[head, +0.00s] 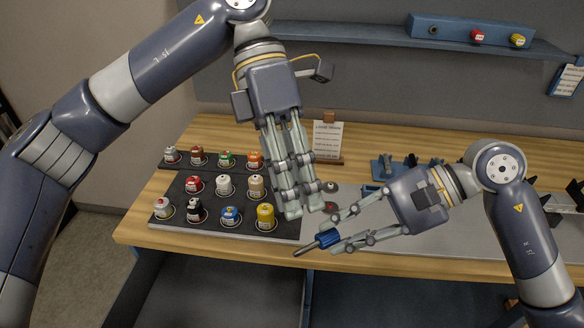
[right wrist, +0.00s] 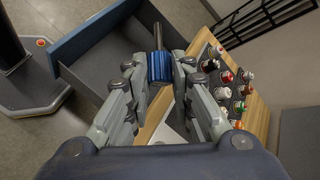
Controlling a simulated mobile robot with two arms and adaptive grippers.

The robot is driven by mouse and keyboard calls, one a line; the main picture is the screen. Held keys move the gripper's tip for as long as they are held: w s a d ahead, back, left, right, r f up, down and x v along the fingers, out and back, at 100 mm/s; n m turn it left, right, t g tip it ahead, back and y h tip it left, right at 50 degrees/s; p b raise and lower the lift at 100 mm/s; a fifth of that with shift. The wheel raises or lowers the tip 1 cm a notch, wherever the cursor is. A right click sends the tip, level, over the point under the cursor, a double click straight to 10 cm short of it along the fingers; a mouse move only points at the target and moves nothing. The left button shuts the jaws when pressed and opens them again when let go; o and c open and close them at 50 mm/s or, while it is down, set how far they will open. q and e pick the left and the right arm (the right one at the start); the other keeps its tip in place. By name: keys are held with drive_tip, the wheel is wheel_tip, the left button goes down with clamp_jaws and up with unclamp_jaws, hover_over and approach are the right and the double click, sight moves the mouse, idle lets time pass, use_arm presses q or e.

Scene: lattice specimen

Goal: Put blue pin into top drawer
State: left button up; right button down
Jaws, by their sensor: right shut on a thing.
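The blue pin (head: 327,238) has a ribbed blue body and a thin dark metal shaft. My right gripper (head: 327,232) is shut on it and holds it near the table's front edge, shaft pointing left in the head view. In the right wrist view the blue pin (right wrist: 159,68) sits between the fingertips, in front of a pulled-out drawer (right wrist: 98,35) with a blue front and grey interior. The open drawer (head: 215,290) also shows below the tabletop in the head view. My left gripper (head: 303,209) hangs over the table, fingers pointing down; its opening is unclear.
A dark stepped rack (head: 170,232) with several colored caps stands on the wooden table (head: 190,130) at the left. A small sign (head: 328,140) stands behind my left gripper. A shelf with a blue box (head: 455,33) is at the back. Blue fixtures (head: 383,167) stand behind my right gripper.

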use_arm(q)
wheel_tip(320, 180, down, 12)
drive_tip(key=d+n+t+y, duration=0.1)
drive_tip(key=n+t+y, duration=0.1)
drive_tip(key=t, duration=0.1)
drive_tip(key=shift+w+r, duration=0.15)
drive_tip(key=shift+r, duration=0.1)
idle(0.3)
clamp_jaws()
use_arm(e)
drive_tip(key=c, duration=1.3)
unclamp_jaws()
